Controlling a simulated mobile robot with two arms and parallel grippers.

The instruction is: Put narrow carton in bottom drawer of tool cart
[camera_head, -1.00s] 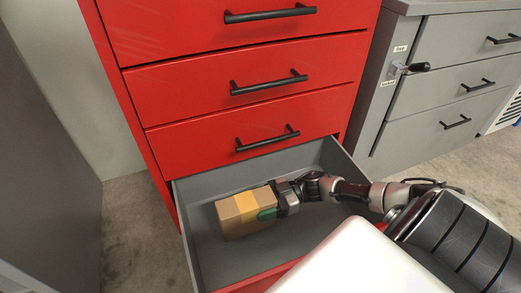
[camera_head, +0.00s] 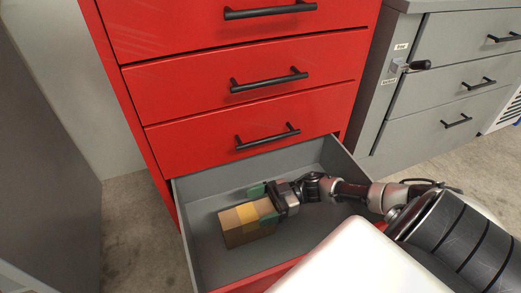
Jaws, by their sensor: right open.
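The narrow carton (camera_head: 240,223) is a brown box with a yellow-orange band. It sits inside the open bottom drawer (camera_head: 205,250) of the red tool cart (camera_head: 245,85). My right gripper (camera_head: 263,203) is at the carton's right end with its green-tipped fingers spread. One finger shows behind the carton and the other overlaps its right end. I cannot tell whether either finger touches it. The carton's right end is partly hidden by the gripper. My left gripper is not in view.
The upper red drawers with black handles (camera_head: 268,138) are shut above the open one. A grey cabinet (camera_head: 450,100) with a black-knobbed lever (camera_head: 418,66) stands at the right. A grey panel (camera_head: 45,160) stands at the left. The drawer has free room left of the carton.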

